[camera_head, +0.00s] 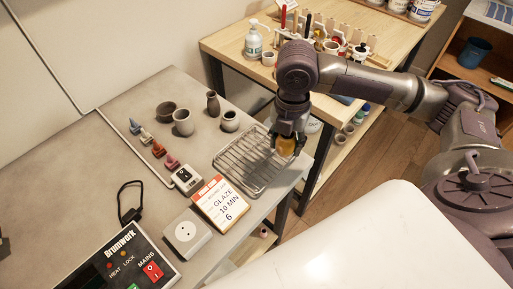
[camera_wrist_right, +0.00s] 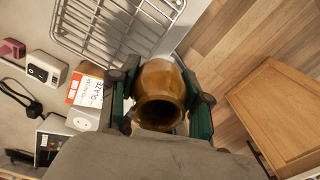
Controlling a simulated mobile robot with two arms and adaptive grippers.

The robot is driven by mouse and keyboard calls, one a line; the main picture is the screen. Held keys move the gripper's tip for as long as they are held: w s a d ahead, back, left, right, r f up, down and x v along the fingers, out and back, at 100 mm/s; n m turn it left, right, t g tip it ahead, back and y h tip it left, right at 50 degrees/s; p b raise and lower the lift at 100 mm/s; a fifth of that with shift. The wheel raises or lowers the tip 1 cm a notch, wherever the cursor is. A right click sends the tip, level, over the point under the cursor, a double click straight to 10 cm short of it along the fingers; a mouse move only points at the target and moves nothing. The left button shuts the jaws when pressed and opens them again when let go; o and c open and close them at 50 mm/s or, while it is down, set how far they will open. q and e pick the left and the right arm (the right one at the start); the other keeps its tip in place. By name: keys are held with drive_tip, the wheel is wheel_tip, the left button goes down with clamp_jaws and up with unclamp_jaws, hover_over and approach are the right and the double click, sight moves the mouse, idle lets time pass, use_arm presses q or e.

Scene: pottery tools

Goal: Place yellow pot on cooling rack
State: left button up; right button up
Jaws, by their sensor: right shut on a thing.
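The yellow pot (camera_wrist_right: 160,82) is a small glazed pot. My right gripper (camera_wrist_right: 160,100) is shut on it, with one finger on each side, and its open mouth faces the wrist camera. In the head view the pot (camera_head: 286,147) shows below my right gripper (camera_head: 288,138), at the right edge of the wire cooling rack (camera_head: 236,165). The rack lies empty on the grey table. In the wrist view the rack (camera_wrist_right: 100,30) is at the top left, beyond the pot. I cannot tell the exact height of the pot above the rack. My left gripper is not in view.
Several grey pots (camera_head: 182,122) stand left of the rack. A wooden table (camera_head: 232,43) with bottles and tools stands behind. The grey table's right edge is close to the pot.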

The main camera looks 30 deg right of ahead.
drive_tip(key=p, duration=0.1)
hover_over(256, 153)
wheel_tip(256, 153, down, 5)
drive_tip(key=shift+s+f, duration=0.1)
drive_tip(key=shift+f, duration=0.1)
wheel_tip(256, 153, down, 3)
drive_tip(key=shift+f+p, duration=0.1)
drive_tip(key=shift+p, duration=0.4)
drive_tip(key=shift+f, duration=0.4)
drive_tip(key=o, duration=1.2)
drive_tip(key=shift+f, duration=0.15)
wheel_tip(256, 153, up, 12)
drive_tip(key=shift+r+b, duration=0.2)
drive_tip(key=shift+b, duration=0.7)
drive_tip(key=shift+f, duration=0.1)
